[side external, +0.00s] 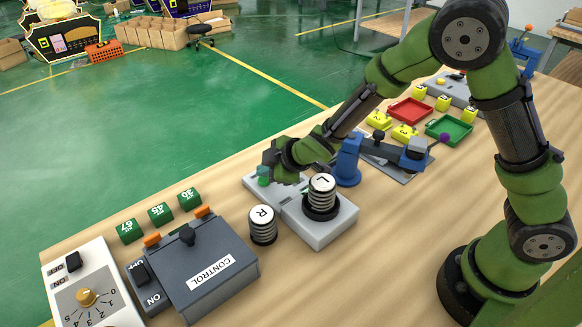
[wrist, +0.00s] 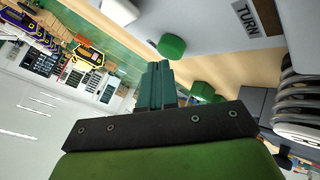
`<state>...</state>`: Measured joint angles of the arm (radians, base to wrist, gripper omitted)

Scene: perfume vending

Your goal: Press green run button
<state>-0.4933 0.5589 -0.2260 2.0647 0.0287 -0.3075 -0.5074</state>
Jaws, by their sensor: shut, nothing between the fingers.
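The green run button (wrist: 171,46) is a short round green cap on a light grey panel (wrist: 213,25) in the wrist view. My gripper (wrist: 157,66) has its teal fingers shut and empty. The fingertips appear close to the button, with a small gap between them in the wrist picture; the exact depth is hard to tell. The button is hard to separate from the green fingertips there.
Ribbed cylinders marked L (side external: 322,195) and R (side external: 263,225) stand near my wrist. A CONTROL box (side external: 217,277), a dial panel (side external: 90,300) and green numbered cubes (side external: 160,213) are at left. A blue mechanism (side external: 348,160) and coloured trays are behind my wrist.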

